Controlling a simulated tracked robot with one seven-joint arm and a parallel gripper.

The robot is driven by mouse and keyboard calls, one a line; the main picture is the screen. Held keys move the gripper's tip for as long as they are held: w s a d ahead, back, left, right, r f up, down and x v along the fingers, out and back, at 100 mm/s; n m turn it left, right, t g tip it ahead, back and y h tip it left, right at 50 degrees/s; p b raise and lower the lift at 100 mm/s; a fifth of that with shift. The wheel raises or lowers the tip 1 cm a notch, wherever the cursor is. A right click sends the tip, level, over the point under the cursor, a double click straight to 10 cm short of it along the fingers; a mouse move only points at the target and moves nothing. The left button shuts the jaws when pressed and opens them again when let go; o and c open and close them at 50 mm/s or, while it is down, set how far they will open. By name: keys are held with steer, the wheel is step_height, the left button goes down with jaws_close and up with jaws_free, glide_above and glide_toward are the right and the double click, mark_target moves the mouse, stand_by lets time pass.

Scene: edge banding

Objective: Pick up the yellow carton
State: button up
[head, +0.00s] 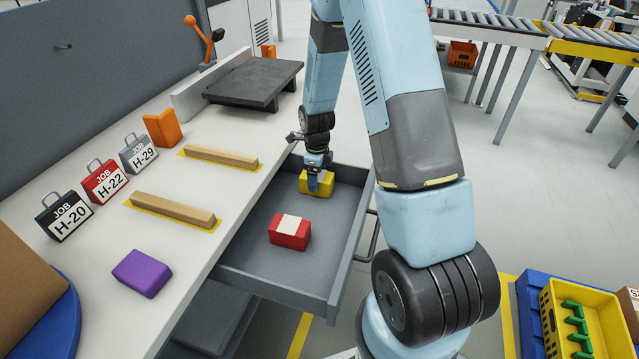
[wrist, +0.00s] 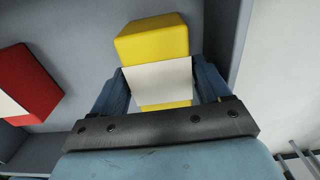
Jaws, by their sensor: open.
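The yellow carton (head: 317,183) with a white band lies in the far part of the open grey drawer (head: 262,209). My gripper (head: 319,185) is low over the carton, pointing down into the drawer. In the wrist view the yellow carton (wrist: 152,42) runs between the two fingers of my gripper (wrist: 158,85), one on each side of its white band. The jaws are open. I cannot tell whether either finger touches the carton.
A red carton (head: 290,232) with a white top patch lies nearer in the drawer. The bench (head: 190,180) beside it holds a purple block (head: 142,273), two wooden strips, job tags and an orange bracket. The drawer's walls stand close around my gripper.

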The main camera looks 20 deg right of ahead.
steer(key=shift+f, duration=1.25)
steer(key=c, duration=0.8)
steer(key=shift+r, duration=0.15)
